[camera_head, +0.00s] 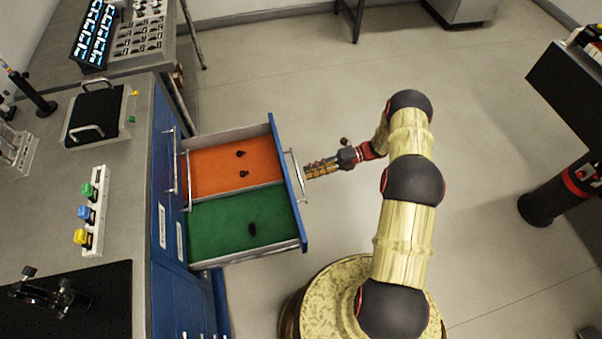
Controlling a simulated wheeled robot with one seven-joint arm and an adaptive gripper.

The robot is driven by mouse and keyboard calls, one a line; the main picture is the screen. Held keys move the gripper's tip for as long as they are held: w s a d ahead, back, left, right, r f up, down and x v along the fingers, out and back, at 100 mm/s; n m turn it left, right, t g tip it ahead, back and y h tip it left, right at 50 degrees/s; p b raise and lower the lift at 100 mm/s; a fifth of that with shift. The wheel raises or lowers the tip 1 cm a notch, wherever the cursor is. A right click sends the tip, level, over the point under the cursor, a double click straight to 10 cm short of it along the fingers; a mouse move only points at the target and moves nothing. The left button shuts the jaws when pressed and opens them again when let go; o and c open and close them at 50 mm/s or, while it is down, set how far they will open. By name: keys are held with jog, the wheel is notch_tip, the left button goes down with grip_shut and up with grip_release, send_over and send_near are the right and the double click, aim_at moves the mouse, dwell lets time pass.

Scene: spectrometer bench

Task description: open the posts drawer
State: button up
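A drawer with a blue front (287,185) stands pulled out from the blue cabinet under the bench. Its inside has an orange section and a green section, with a few small black parts lying in them. The drawer's metal bar handle (294,175) is on its outer face. My gripper (308,171) is level with this handle in the picture, with its fingertips at or just beside the bar. I cannot tell whether they touch it or whether the fingers are shut. The cabinet labels are too small to read, so I cannot confirm which drawer is the posts drawer.
The bench top (115,185) at left holds a black pad with handles (95,112), a strip of coloured blocks (90,212) and optical parts. Another closed front with a handle (170,160) is beside the drawer. Open floor lies beyond; a black stand (555,195) is at right.

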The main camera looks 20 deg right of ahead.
jog(key=v, duration=0.6)
jog(key=shift+d, duration=0.25)
